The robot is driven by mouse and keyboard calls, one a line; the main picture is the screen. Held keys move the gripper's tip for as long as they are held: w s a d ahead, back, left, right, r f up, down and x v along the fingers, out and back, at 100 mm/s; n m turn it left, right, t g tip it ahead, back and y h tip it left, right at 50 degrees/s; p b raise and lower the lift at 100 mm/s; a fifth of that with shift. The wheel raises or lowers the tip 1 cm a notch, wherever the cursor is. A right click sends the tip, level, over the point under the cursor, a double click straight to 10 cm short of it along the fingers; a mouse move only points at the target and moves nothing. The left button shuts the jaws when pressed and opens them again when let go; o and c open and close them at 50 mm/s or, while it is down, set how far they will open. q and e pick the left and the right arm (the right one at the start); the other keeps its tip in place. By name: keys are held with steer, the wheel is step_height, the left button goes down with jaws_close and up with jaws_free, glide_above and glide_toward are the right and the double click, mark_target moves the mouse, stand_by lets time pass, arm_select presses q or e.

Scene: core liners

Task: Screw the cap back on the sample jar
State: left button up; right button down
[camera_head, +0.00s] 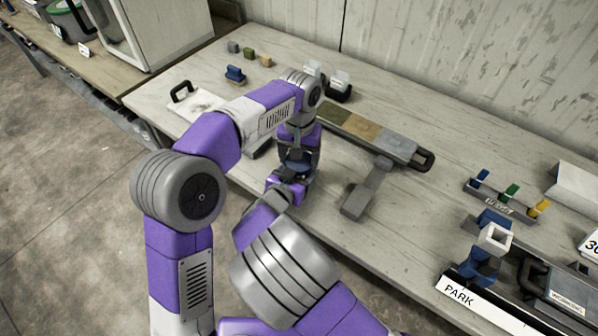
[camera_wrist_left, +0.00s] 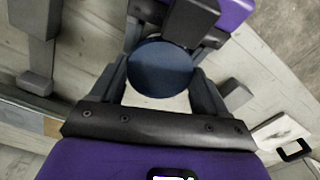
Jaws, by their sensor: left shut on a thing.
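My left gripper (camera_head: 296,160) points down over the front of the bench, left of the middle. In the left wrist view its two fingers (camera_wrist_left: 160,85) are shut on a round dark blue cap (camera_wrist_left: 160,68), seen face on. A bit of blue also shows between the grippers in the head view (camera_head: 297,169). My right gripper (camera_head: 286,186) meets it from the front and below. Its dark and purple parts (camera_wrist_left: 190,20) show at the top of the left wrist view, close against the cap. Its fingertips and the jar are hidden, so its grip is unclear.
A long tray (camera_head: 424,160) with core pieces lies behind, a grey block-ended tool (camera_head: 366,190) in front of it. A white handled plate (camera_head: 196,102) lies left. A tag rack (camera_head: 500,204) and the PARK stand (camera_head: 478,262) are right. The front-middle bench is fairly clear.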

arm_select(q)
steer(key=m, duration=0.3)
steer(key=o, duration=1.2)
steer(key=shift+c, duration=0.2)
step_height(320, 180, up, 12)
